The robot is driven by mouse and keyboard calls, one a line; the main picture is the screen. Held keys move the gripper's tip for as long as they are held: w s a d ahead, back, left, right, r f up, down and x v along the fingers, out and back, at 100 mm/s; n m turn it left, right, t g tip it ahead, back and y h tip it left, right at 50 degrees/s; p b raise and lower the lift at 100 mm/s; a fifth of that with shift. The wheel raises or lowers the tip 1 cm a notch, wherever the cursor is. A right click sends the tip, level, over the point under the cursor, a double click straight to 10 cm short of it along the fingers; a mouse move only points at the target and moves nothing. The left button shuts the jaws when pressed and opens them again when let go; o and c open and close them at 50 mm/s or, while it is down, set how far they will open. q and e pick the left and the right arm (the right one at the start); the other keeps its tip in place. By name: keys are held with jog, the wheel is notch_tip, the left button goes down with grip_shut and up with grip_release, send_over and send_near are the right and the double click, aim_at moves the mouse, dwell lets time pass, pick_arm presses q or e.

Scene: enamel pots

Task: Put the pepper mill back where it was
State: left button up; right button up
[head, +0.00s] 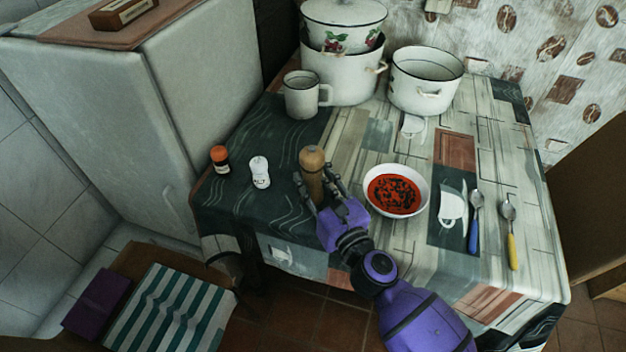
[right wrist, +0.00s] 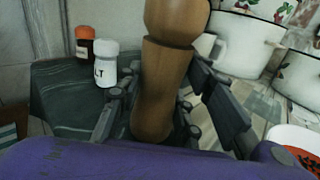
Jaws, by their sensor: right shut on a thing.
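The wooden pepper mill (head: 312,163) is upright at the front part of the table, between the salt shaker and the soup bowl. My right gripper (head: 320,190) is shut around its lower body. In the right wrist view the mill (right wrist: 163,80) stands between the two fingers (right wrist: 168,118). I cannot tell whether its base touches the table. The white salt shaker (head: 260,172) stands to its left, and an orange-capped jar (head: 220,159) stands farther left; both also show in the right wrist view. My left gripper is not in view.
A bowl of red soup (head: 396,191) is close to the right of the mill. Two spoons (head: 475,220) lie farther right. A white mug (head: 302,95), a pot stack (head: 343,75) and an open pot (head: 425,80) stand at the back. The cloth between mill and mug is clear.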

jog(key=shift+f, duration=0.2)
jog(key=o, duration=1.3)
jog(key=shift+s+d+r, duration=0.1)
jog(key=shift+s+r, duration=0.05)
jog(key=shift+r, duration=0.05)
jog(key=b+v, duration=0.1)
jog(key=v, duration=0.9)
jog(key=shift+s+d+f, duration=0.15)
jog(key=shift+s, duration=0.2)
jog(key=shift+s+d, duration=0.2)
jog(key=shift+s, duration=0.2)
